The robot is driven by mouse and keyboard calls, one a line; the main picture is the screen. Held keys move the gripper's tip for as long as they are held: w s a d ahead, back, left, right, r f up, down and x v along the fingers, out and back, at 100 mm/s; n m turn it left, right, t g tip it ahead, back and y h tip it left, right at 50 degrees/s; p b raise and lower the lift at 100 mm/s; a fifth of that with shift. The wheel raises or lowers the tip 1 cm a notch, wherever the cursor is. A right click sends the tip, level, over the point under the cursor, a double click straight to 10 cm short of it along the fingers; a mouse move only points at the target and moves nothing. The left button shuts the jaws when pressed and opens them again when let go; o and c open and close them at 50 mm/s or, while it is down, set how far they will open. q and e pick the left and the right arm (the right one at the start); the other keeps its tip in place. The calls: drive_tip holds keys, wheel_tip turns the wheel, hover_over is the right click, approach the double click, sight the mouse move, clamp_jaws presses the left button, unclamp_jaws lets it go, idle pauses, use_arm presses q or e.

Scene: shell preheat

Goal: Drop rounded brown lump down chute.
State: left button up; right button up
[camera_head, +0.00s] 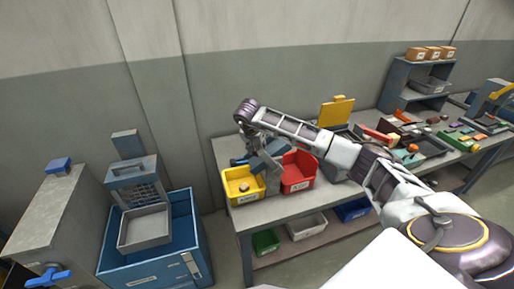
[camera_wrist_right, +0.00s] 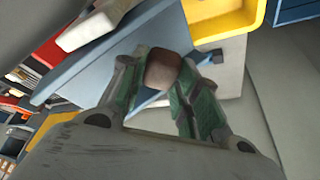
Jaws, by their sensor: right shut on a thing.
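My right gripper (camera_wrist_right: 158,85) is shut on the rounded brown lump (camera_wrist_right: 163,70), which sits between its green fingertips in the right wrist view. Below and beyond the lump is a sloping blue-grey panel (camera_wrist_right: 100,62), which looks like the chute. In the head view a blue-grey piece (camera_head: 270,157) stands between the yellow bin and the red bin. My right gripper (camera_head: 252,150) hangs down beside it; I cannot tell whether they touch. The held lump cannot be made out in the head view. My left gripper is not in view.
The yellow bin (camera_head: 233,196) holds a small brownish thing (camera_head: 244,187). The red bin (camera_head: 298,185) stands to its right on the bench (camera_head: 272,211). Lower left is a blue crate (camera_head: 150,270) with a grey tray. Tools and small coloured parts fill the right bench.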

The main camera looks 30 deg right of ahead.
drive_tip(key=o, duration=1.1)
drive_tip(key=v, duration=1.2)
idle(1.3)
